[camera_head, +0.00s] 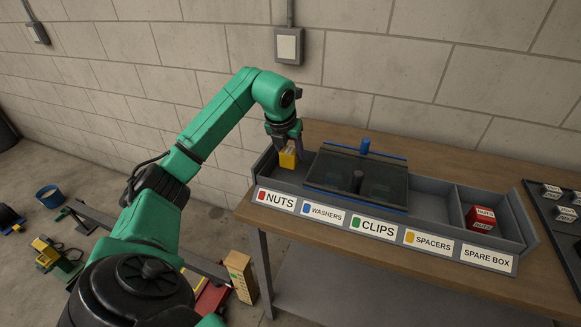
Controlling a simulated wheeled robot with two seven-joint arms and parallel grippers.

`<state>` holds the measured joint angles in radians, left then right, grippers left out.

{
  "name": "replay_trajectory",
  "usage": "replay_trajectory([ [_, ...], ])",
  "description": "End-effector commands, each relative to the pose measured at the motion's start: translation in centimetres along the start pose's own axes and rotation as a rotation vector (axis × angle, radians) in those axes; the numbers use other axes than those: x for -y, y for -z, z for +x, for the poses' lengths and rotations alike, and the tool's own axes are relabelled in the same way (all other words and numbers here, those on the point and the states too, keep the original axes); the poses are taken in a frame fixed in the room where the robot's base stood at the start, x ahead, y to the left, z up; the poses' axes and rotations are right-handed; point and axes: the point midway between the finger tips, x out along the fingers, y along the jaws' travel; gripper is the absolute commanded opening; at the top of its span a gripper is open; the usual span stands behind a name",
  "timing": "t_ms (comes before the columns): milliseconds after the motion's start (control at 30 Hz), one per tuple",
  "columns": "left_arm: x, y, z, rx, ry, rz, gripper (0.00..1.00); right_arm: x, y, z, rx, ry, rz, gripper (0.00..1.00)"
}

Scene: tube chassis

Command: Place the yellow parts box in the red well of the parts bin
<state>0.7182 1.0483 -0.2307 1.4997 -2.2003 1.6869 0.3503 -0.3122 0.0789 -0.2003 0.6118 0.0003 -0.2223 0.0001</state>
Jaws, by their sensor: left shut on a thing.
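My left gripper (285,143) points down and is shut on the yellow parts box (287,160). They are at the left end of the grey parts bin (322,221), at the well above the NUTS label (276,200), which has a red mark. I cannot tell whether the box touches the well floor. A red box (480,218) with NUTS labels sits in the right-hand well, above the SPARE BOX label. My right gripper is not in view.
A dark see-through lid (385,178) with a black knob and a blue knob covers the bin's middle wells, just right of the yellow box. The bin stands on a wooden table (455,172) by a block wall. A dark tray (552,228) with small labelled boxes is at far right.

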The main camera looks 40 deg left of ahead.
Motion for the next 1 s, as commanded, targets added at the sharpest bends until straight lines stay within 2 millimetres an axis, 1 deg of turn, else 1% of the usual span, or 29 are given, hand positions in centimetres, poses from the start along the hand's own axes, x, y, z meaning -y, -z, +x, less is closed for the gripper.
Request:
replay_trajectory([
  [133,0.0,0.9,2.2,-0.002,0.000,0.000,0.00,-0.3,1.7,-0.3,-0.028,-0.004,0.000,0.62],
  [200,0.0,1.5,3.5,-0.002,0.001,0.000,0.00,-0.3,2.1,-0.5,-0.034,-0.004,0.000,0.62],
  [300,0.0,2.0,4.8,0.000,0.001,0.000,0.00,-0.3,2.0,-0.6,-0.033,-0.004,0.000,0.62],
  [567,0.0,2.0,5.1,0.002,0.001,0.000,0.00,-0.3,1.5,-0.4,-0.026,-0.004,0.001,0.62],
  [600,0.0,2.1,5.2,0.002,0.001,0.000,0.61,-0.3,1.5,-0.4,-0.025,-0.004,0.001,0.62],
  [667,0.0,2.1,5.1,0.002,0.001,0.000,0.84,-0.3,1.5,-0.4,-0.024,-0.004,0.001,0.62],
  [700,0.0,2.1,5.1,0.002,0.001,0.000,0.87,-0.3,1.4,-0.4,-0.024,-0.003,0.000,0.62],
  [1000,0.0,2.0,4.8,0.002,0.001,0.000,0.87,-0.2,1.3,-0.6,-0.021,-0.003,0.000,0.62],
])
